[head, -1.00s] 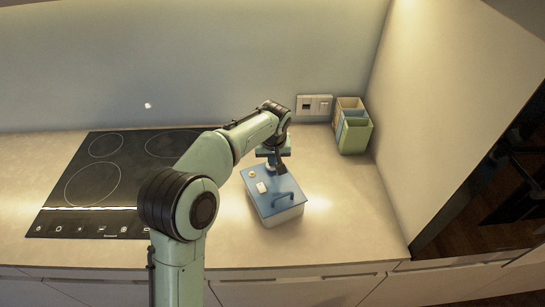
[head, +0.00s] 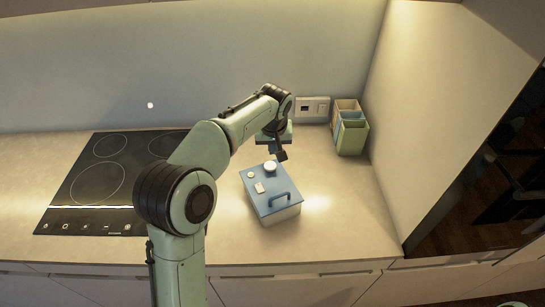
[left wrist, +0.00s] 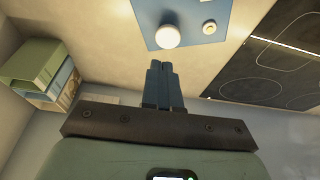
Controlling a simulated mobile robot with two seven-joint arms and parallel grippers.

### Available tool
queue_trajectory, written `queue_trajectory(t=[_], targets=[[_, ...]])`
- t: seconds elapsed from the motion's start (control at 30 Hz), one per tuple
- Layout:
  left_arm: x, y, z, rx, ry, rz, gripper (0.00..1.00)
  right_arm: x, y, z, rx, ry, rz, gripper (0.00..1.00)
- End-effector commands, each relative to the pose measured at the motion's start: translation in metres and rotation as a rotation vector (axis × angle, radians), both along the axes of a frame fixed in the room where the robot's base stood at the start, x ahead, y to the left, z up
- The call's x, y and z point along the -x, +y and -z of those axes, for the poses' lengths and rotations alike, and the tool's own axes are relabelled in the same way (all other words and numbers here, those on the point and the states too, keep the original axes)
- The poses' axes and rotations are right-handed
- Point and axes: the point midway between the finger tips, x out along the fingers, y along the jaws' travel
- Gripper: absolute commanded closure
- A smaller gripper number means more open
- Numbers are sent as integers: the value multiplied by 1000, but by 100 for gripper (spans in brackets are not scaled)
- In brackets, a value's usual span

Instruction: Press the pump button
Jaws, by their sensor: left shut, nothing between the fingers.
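A white box with a blue lid (head: 262,203) stands on the counter in the head view; the lid (left wrist: 187,12) also shows in the left wrist view. On the lid are a large round white knob (head: 270,167), a small round white piece (head: 251,175), a pale rectangular piece (head: 259,188) and a blue handle (head: 281,198). Which one is the pump button is not marked. My left gripper (head: 282,156) is shut and empty, just behind and above the large knob, apart from it. In the wrist view its fingers (left wrist: 161,68) point toward this knob (left wrist: 168,36).
A black cooktop (head: 95,185) lies to the left. Green and tan open containers (head: 350,135) stand at the back right, near a wall socket (head: 312,108). A side wall bounds the right. The counter right of the box is clear.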

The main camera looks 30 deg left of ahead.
Motion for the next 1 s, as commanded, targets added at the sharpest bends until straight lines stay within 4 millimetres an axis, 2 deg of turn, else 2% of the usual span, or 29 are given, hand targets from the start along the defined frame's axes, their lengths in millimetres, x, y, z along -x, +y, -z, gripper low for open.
queue_trajectory(t=[0.2, 0.4, 1.0], targets=[[13, -6, -37, -1, 4, -2, 100, 2, 0, 1, -1, 5, -1, 57], [18, -9, -56, -1, 5, -1, 100, -1, 0, -1, 0, 1, 0, 57], [19, -9, -58, -1, 7, -2, 100, -1, 0, -1, 0, 1, 0, 57]])
